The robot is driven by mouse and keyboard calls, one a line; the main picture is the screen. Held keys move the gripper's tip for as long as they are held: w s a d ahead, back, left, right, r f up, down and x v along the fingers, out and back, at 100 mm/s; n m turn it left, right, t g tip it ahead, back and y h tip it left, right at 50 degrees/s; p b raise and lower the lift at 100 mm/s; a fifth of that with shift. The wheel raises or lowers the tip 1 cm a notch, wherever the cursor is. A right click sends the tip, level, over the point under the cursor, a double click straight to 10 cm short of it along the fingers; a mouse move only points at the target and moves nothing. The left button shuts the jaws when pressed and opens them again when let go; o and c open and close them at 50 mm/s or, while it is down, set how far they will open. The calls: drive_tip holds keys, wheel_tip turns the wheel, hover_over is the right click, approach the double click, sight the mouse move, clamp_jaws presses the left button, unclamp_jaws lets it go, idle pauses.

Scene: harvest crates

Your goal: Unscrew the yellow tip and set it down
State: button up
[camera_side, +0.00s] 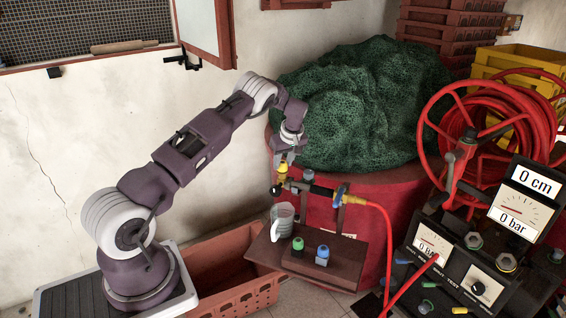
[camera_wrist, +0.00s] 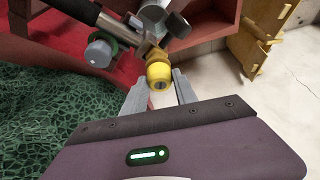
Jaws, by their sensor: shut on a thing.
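The yellow tip (camera_side: 282,170) is at the upper left end of the brass and black spray pipe (camera_side: 322,191). My gripper (camera_side: 284,161) is above it and shut on it. In the wrist view the yellow tip (camera_wrist: 159,72) is between the two grey fingertips of my gripper (camera_wrist: 157,84), with its round dark opening facing me. It lines up with the brass fitting (camera_wrist: 155,54) and appears to touch it; I cannot tell how far it is screwed on.
A wooden shelf (camera_side: 345,270) below holds a clear jug (camera_side: 282,220), a green tip (camera_side: 298,244) and a blue tip (camera_side: 322,252). A red hose (camera_side: 388,235) runs right to a gauge box (camera_side: 432,244). Green netting (camera_side: 365,105) bulges close behind. An orange crate (camera_side: 230,280) stands below.

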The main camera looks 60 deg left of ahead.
drive_tip(key=shift+n+g, duration=0.4)
drive_tip(key=shift+n, duration=0.8)
drive_tip(key=shift+n+g, duration=0.4)
drive_tip(key=shift+n, duration=0.4)
drive_tip(key=shift+w+a+n, duration=0.1)
drive_tip(key=shift+a+n, duration=0.1)
drive_tip(key=shift+n, duration=0.6)
drive_tip(key=shift+d+g+h, duration=0.2)
drive_tip(key=shift+g+h, duration=0.1)
drive_tip(key=o, duration=0.8)
drive_tip(key=shift+c, duration=0.2)
drive_tip(key=shift+a, duration=0.1)
